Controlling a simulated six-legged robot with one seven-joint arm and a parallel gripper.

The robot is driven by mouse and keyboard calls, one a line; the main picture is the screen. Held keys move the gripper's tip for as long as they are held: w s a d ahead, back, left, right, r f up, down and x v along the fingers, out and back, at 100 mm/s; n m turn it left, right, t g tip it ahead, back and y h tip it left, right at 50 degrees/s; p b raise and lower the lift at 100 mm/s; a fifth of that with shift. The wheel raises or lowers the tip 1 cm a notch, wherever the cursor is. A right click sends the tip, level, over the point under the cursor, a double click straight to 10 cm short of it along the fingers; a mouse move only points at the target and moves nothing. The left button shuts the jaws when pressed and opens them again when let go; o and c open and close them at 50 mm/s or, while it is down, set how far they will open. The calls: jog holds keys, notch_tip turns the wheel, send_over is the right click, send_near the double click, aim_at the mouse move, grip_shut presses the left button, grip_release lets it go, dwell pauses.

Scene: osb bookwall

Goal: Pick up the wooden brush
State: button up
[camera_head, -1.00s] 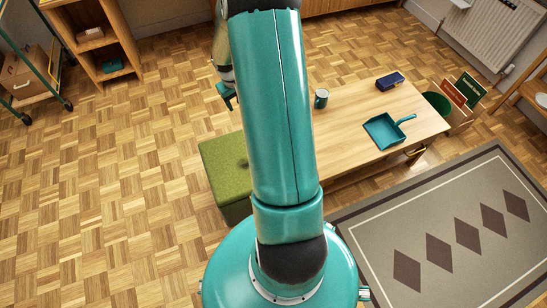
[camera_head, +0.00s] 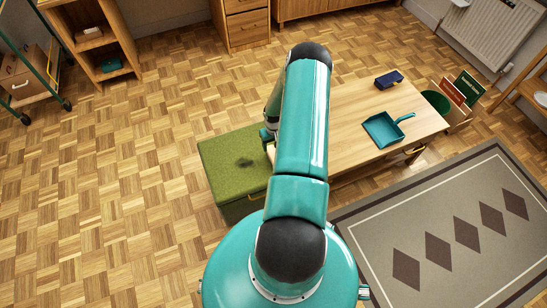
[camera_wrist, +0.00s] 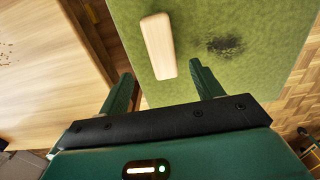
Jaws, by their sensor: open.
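The wooden brush (camera_wrist: 158,46) shows in the wrist view as a pale, rounded wooden block lying on the green ottoman (camera_wrist: 270,70). Only its plain wooden face shows. A dark patch marks the green surface to its right. My gripper (camera_wrist: 162,80) is open and empty, with one finger to the left of the brush's near end and the other to its right. I cannot tell the height between them. In the head view the ottoman (camera_head: 215,170) stands at the left end of the table; my arm hides the brush there.
The wooden table (camera_head: 350,130) adjoins the ottoman on the right. A teal dustpan (camera_head: 383,130) and a dark blue box (camera_head: 389,79) lie on it. A patterned rug (camera_head: 390,225) lies in front. The parquet floor left of the ottoman is clear.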

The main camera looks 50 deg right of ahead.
aim_at(273, 154)
notch_tip(273, 154, down, 10)
jog(key=shift+a+f, duration=0.15)
jog(key=shift+f, duration=0.05)
dwell(0.3)
jog(key=c, duration=1.1)
jog(key=shift+c, duration=0.2)
jog(key=shift+r, duration=0.1)
